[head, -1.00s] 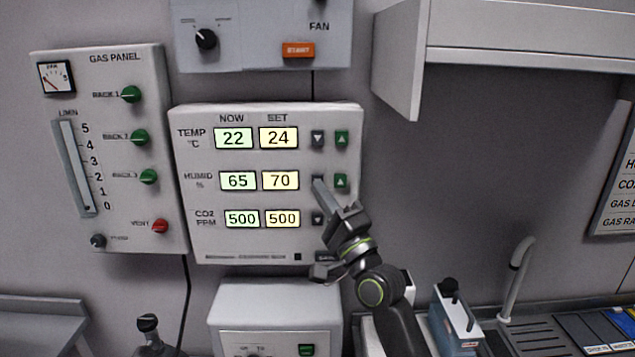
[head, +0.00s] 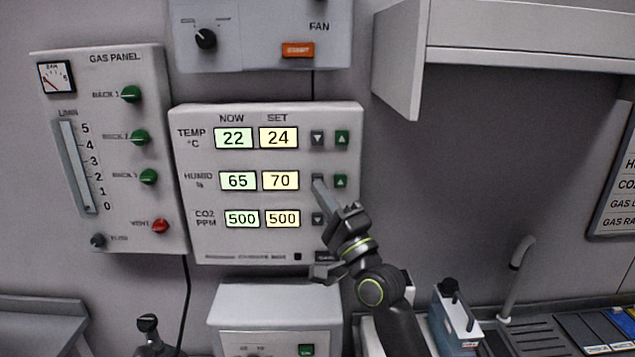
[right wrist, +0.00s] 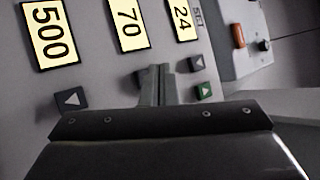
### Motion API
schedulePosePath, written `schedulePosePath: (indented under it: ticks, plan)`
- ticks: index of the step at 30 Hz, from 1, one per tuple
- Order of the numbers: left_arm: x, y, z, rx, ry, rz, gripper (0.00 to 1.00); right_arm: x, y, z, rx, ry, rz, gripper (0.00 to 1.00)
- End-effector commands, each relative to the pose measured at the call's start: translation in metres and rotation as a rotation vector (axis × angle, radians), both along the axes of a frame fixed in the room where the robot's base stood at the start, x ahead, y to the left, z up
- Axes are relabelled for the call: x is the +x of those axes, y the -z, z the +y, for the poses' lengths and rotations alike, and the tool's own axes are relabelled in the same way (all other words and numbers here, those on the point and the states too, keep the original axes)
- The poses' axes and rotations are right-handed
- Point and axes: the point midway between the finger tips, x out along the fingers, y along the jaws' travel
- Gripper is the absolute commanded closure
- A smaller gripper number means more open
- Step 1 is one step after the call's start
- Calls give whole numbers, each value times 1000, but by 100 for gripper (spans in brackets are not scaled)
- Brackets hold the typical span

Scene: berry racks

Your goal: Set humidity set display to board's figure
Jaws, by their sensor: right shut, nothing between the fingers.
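The climate box (head: 270,252) hangs on the wall. Its humidity set display (head: 281,181) reads 70, beside a humidity now display (head: 238,181) of 65. It also shows in the right wrist view (right wrist: 127,25). My right gripper (head: 319,184) is shut and empty, its fingertips at the grey humidity down button; I cannot tell whether they touch it. The fingers mostly hide that button. The green humidity up button (head: 341,181) is just right of the tips. The board (head: 617,185) is cut off at the right edge; its humidity figure is out of view.
Temperature buttons (head: 329,139) sit above the fingers and the CO2 down button (head: 318,218) below. The gas panel (head: 110,150) is to the left, the fan box (head: 262,40) above. A cabinet (head: 402,70) juts out at upper right. A white device (head: 275,300) stands beneath.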

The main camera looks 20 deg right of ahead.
Motion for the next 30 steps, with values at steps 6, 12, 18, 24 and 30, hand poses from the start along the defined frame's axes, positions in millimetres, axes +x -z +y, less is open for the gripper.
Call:
schedulePosePath:
  ticks: [6, 12, 18, 24, 30]
  plan:
    - [0, 2, 0, 0, 0, 0, 100, 4, 0, -1, 0, 0, 0, 100]
    - [0, 3, 0, 0, 0, 0, 100, 8, -1, -2, 0, 0, 0, 100]
    - [0, 2, 0, 0, 0, 0, 100, 8, 0, -2, 0, 0, 0, 100]
    - [0, 3, 0, 0, 0, 0, 100, 9, 0, -3, 0, 0, 0, 100]
    - [0, 4, 0, 0, 0, 0, 100, 12, 0, -3, -1, 1, 0, 100]
